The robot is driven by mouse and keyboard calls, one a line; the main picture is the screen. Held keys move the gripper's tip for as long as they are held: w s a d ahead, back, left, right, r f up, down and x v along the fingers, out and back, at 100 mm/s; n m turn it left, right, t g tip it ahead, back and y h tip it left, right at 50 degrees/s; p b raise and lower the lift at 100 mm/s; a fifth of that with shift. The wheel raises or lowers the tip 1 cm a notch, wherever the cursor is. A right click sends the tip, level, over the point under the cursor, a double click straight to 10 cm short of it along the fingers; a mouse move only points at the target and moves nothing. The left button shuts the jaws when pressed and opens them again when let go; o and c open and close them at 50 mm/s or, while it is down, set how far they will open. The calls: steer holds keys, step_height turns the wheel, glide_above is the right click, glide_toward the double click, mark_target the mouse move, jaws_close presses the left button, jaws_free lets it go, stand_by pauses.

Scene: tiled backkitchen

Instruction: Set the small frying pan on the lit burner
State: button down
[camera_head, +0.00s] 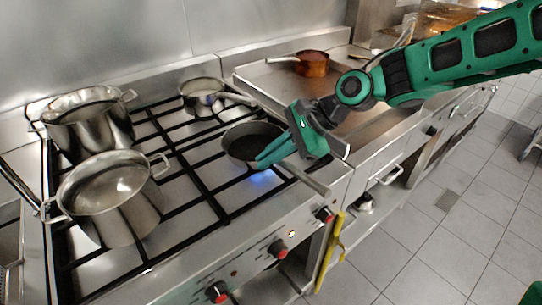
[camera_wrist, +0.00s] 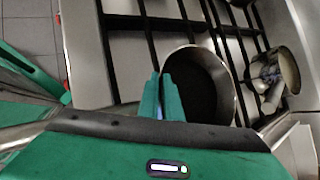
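The small frying pan (camera_head: 240,143), dark inside with a metal rim, is at the front right of the hob in the head view. Its handle points to the lower right. The lit burner's blue flame (camera_head: 262,179) shows just below the pan's near edge. Whether the pan rests on the grate or is slightly above it cannot be told. My gripper (camera_head: 264,160) is at the pan's near wall. In the wrist view its fingers (camera_wrist: 161,98) are close together at the rim of the pan (camera_wrist: 205,90), one on each side, and look shut on it.
A small saucepan (camera_head: 203,97) stands behind the pan; it also shows in the wrist view (camera_wrist: 276,72). Two large pots (camera_head: 88,125) (camera_head: 110,205) stand at the left. A copper pot (camera_head: 312,64) sits on the flat griddle (camera_head: 275,85). The middle front grates are clear.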

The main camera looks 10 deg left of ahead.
steer(key=c, duration=1.9)
jaws_free()
steer(key=shift+c, duration=0.2)
steer(key=shift+d, duration=0.1)
steer(key=v, duration=1.2)
steer(key=shift+w, duration=0.1)
steer(key=s+d+f+n+t+h, duration=0.1)
steer(key=d+f+h, duration=0.2)
steer(key=d, duration=1.1)
steer(key=s+d+f+n+t+h, duration=0.1)
steer(key=s+d+f+t+h, duration=0.2)
steer(key=d, duration=1.1)
steer(key=s+d+f+n+g+h, duration=0.1)
steer(key=s+d+n+g+h, duration=0.1)
steer(key=s+d, duration=1.4)
steer(key=shift+s+f+n+g+h, duration=0.35)
steer(key=shift+s+g, duration=0.25)
steer(key=shift+s, duration=0.2)
